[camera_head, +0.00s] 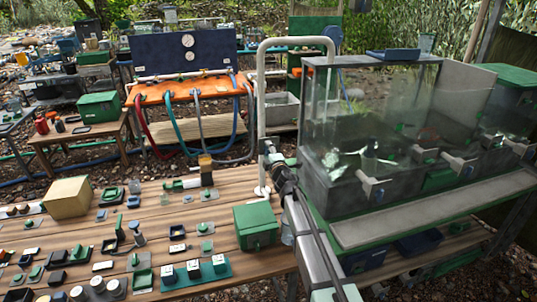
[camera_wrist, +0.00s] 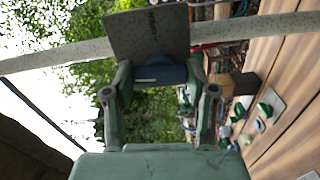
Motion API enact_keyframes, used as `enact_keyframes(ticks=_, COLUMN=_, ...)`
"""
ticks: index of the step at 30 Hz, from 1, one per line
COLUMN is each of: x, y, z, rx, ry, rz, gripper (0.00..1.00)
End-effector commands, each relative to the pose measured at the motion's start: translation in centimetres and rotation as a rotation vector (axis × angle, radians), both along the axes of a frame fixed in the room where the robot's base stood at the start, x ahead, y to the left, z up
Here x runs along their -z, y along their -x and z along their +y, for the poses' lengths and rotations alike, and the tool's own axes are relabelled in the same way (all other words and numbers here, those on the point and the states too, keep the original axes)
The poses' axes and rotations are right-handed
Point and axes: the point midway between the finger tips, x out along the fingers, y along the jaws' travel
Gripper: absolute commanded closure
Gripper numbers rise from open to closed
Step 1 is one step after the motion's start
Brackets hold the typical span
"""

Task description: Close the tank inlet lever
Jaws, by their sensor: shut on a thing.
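In the wrist view my gripper (camera_wrist: 160,80) has its two fingers on either side of a blue lever handle (camera_wrist: 160,73) and is shut on it. A grey plate (camera_wrist: 148,32) with small lettering sits just beyond the handle, in front of a pale pipe (camera_wrist: 270,25) that crosses the picture. In the head view my gripper (camera_head: 268,148) is at the upright white pipe (camera_head: 262,110), left of the glass tank (camera_head: 325,110). My wrist and the pipe hide the lever there, so its angle is unclear.
A wooden table (camera_head: 150,230) with many small parts lies left and below, with a green box (camera_head: 256,226) near my arm. The glass tank stands close on the right. An orange hose stand (camera_head: 190,87) is behind.

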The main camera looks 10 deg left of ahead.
Motion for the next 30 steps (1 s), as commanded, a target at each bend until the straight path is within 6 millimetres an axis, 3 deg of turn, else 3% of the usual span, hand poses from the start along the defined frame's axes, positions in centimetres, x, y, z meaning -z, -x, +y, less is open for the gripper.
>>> enact_keyframes(ticks=9, x=-0.18, y=-0.16, z=0.08, rx=-0.002, ry=0.101, rz=-0.044, gripper=0.79)
enact_keyframes(ticks=24, x=-0.22, y=-0.18, z=0.08, rx=-0.002, ry=0.117, rz=-0.051, gripper=0.79)
enact_keyframes(ticks=25, x=-0.22, y=-0.18, z=0.08, rx=-0.002, ry=0.117, rz=-0.051, gripper=0.33)
enact_keyframes(ticks=26, x=-0.21, y=-0.17, z=0.08, rx=-0.002, ry=0.117, rz=-0.051, gripper=0.23)
enact_keyframes(ticks=30, x=-0.14, y=-0.12, z=0.05, rx=-0.001, ry=0.116, rz=-0.051, gripper=0.19)
